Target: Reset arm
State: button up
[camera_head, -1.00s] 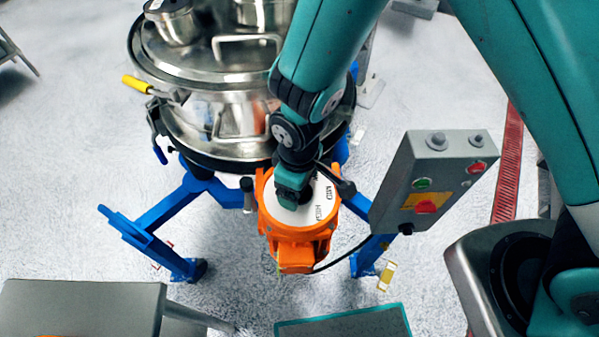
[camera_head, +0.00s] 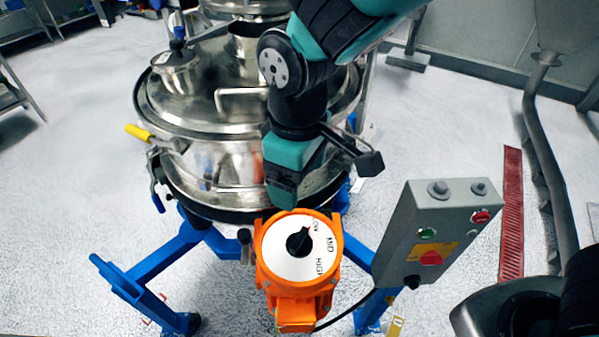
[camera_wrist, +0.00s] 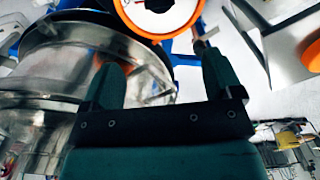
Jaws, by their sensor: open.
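My gripper (camera_head: 283,190) is in front of the steel sifter vessel, just above and behind the orange motor unit (camera_head: 296,312). In the wrist view my gripper's two fingers (camera_wrist: 160,85) stand apart with nothing between them. The white dial face (camera_head: 322,262) on top of the motor unit reads LOW, MID and HIGH around a black knob (camera_head: 299,242). The knob is clear of my gripper. The knob's pointer appears to be toward LOW. The orange rim (camera_wrist: 157,36) also shows at the top of the wrist view.
The steel sifter (camera_head: 225,165) with lids and a yellow-handled clamp (camera_head: 138,131) stands on blue legs (camera_head: 150,264). A grey control box (camera_head: 440,228) with green and red buttons is to the right. Open floor lies at left.

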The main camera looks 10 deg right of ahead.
jog(key=shift+r, duration=0.15)
dwell(0.3)
jog(key=s+d+r+m+y, duration=0.4)
jog(key=s+d+r, duration=0.4)
jog(key=s+d, duration=0.2)
jog(key=shift+s+r, duration=0.2)
jog(key=shift+r, duration=0.1)
